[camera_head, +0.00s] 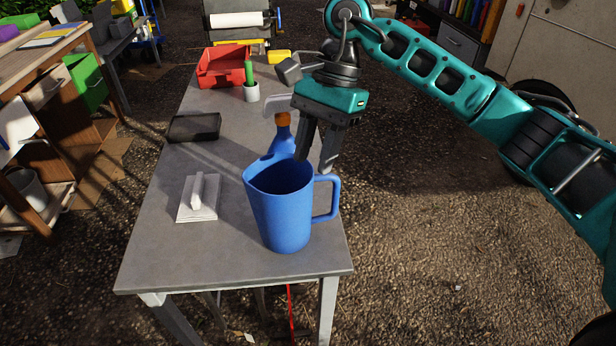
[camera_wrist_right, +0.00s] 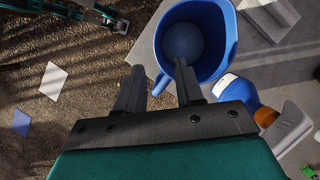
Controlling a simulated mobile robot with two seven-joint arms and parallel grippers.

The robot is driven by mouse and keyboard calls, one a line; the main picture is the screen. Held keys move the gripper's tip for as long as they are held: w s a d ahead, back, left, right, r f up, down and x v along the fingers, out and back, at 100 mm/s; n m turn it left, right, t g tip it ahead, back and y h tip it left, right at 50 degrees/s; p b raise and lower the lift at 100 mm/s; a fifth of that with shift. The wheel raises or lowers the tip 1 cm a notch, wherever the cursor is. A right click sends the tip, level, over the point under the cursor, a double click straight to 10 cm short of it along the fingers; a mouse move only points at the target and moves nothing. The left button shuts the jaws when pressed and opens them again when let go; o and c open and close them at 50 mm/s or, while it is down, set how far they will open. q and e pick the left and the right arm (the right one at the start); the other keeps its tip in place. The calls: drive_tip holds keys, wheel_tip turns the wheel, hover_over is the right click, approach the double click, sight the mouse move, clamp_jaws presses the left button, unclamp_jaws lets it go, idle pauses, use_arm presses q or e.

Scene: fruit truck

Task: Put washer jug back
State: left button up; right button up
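The blue washer jug (camera_head: 281,215) stands upright near the front edge of the grey table (camera_head: 160,248), its handle (camera_head: 335,200) pointing right. The jug (camera_wrist_right: 216,30) looks empty inside in the right wrist view. My right gripper (camera_head: 314,164) is open, fingers pointing down, just above and behind the handle. In the right wrist view the handle (camera_wrist_right: 161,82) shows between the spread fingers, beyond their tips; I cannot tell if they touch. My left gripper is not in view.
A blue spray bottle (camera_head: 279,140) stands right behind the jug. A white float-like tool (camera_head: 199,200) and a dark tray (camera_head: 193,127) lie to the left. A red bin (camera_head: 222,68) and a grey cup with a green item (camera_head: 251,88) stand farther back. The table's front left is clear.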

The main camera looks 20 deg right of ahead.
drive_tip(key=v, duration=0.5)
drive_tip(key=shift+f, duration=0.1)
idle(0.3)
